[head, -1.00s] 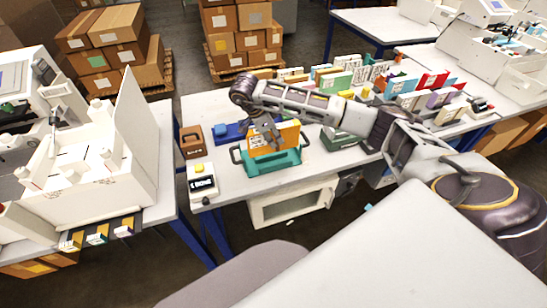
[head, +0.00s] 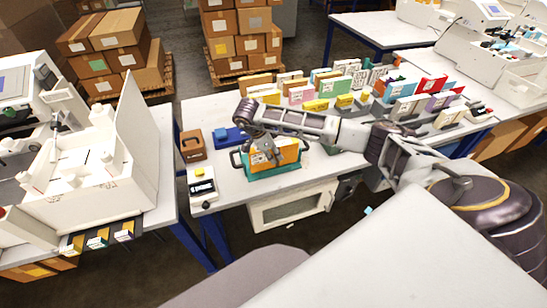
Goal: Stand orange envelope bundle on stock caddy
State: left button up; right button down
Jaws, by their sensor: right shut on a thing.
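The orange envelope bundle (head: 289,153) stands upright at the teal stock caddy (head: 283,171) on the middle table. My right gripper (head: 268,158) is shut on the bundle's left part and hides much of its front. The bundle's lower edge is low within the caddy's outline; whether it rests on the caddy floor I cannot tell. The caddy's left handle shows beside the gripper. My left gripper is not in view.
A brown box with a handle (head: 192,145), a blue tray (head: 229,136) and a small white device (head: 201,186) are left of the caddy. Several rows of coloured envelopes and cards stand behind and to the right. Bare tabletop lies around the caddy's front.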

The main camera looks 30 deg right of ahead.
jog(key=shift+f, duration=1.1)
jog(key=shift+f, duration=0.1)
jog(key=c, duration=1.1)
grip_release()
jog(key=shift+b+v, duration=0.3)
jog(key=shift+v, duration=5.85)
jog(key=shift+s, duration=0.1)
